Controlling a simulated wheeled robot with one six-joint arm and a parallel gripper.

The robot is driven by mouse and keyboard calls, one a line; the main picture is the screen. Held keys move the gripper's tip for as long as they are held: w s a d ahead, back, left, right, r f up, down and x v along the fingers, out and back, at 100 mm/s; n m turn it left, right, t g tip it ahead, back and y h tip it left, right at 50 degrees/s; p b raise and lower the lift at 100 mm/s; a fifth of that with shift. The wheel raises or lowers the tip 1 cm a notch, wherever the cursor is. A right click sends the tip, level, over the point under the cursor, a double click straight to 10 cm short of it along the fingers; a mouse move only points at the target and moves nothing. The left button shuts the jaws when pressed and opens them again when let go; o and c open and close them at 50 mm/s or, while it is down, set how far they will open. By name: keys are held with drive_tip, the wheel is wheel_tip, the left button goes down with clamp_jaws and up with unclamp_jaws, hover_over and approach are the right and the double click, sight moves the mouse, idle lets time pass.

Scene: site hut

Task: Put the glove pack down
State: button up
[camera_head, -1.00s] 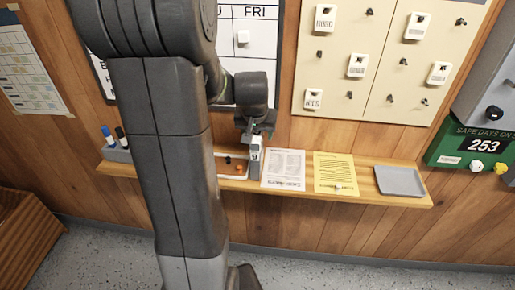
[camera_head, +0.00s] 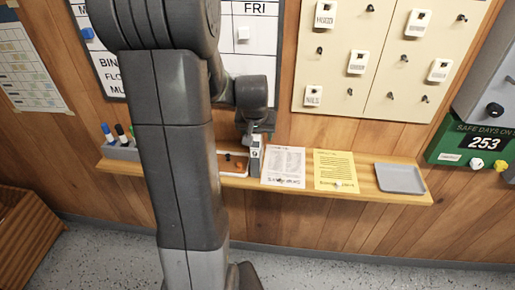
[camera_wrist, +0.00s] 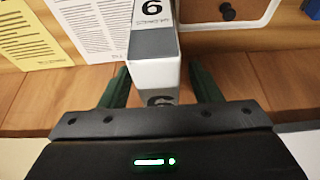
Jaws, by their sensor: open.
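The glove pack, a narrow white and grey box marked with a 9, stands upright on the wooden shelf (camera_head: 355,194) in the head view (camera_head: 255,158). In the wrist view the glove pack (camera_wrist: 154,48) rises between the two dark green fingers. My gripper (camera_wrist: 160,88) is open around the pack, with a small gap at the right finger; contact at the left finger is unclear. In the head view my gripper (camera_head: 258,132) is at the top of the pack, partly hidden by my arm. The pack's base is hard to see.
A white sheet (camera_head: 283,167), a yellow sheet (camera_head: 335,171) and a grey tray (camera_head: 400,178) lie to the right. Markers (camera_head: 120,134) stand at the shelf's left end. The wall is close behind.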

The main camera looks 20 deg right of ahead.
drive_tip(key=shift+c, duration=0.3)
clamp_jaws()
drive_tip(key=shift+r, duration=0.1)
